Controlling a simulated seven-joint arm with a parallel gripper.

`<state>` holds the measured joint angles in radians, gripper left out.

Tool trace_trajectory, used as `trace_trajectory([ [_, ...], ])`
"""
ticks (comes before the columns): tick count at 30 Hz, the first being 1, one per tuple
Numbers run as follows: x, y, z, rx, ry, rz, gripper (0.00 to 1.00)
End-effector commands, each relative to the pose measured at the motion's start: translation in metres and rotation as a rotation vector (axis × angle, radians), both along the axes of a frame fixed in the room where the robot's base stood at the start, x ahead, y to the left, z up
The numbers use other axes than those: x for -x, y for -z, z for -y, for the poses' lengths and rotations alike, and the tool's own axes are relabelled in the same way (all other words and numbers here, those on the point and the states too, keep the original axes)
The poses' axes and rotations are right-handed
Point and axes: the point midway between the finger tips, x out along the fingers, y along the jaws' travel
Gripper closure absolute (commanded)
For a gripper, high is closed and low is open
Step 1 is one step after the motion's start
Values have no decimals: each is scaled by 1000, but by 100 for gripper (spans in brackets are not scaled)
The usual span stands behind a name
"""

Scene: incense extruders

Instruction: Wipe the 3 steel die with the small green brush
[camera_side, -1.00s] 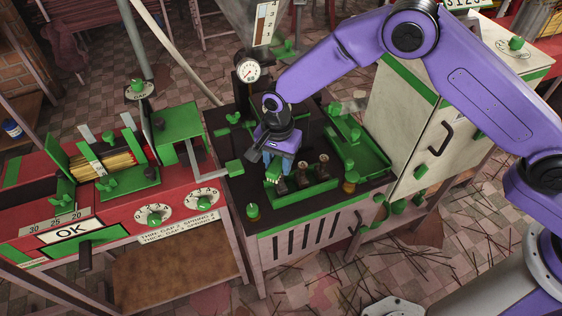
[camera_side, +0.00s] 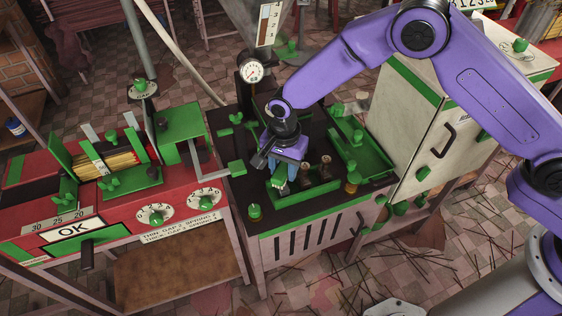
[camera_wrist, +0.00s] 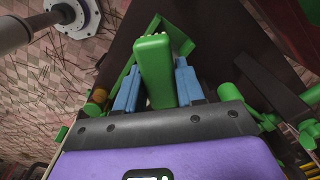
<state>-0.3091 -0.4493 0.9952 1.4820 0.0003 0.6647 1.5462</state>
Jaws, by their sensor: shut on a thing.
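My gripper (camera_side: 287,163) is shut on the small green brush (camera_side: 279,176), low over the left end of the green tray on the dark bench top. In the wrist view, the brush (camera_wrist: 153,72) stands between my two blue fingers, with pale bristle ends just showing at its far end. Two steel dies, a middle one (camera_side: 305,172) and a right one (camera_side: 326,166), stand upright in the tray, to the right of the brush. The left die is hidden behind my gripper and the brush. I cannot tell whether the bristles touch it.
The green tray (camera_side: 296,196) holds the dies at the bench's front. A larger green tray (camera_side: 374,168) lies to the right. A green-topped knob (camera_side: 254,212) stands at the front left corner. A pressure gauge (camera_side: 251,70) rises behind, and a pale cabinet (camera_side: 408,125) stands right.

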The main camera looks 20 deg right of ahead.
Motion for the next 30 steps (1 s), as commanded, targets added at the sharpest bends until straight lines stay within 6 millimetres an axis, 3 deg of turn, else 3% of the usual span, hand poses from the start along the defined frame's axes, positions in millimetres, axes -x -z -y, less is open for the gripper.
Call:
trace_trajectory([
  [9,-26,1,0,0,0,0,90],
  [19,4,-1,-1,1,-3,-1,90],
  [23,1,-26,-1,-4,-1,4,90],
  [30,2,-45,-1,-1,-1,1,90],
])
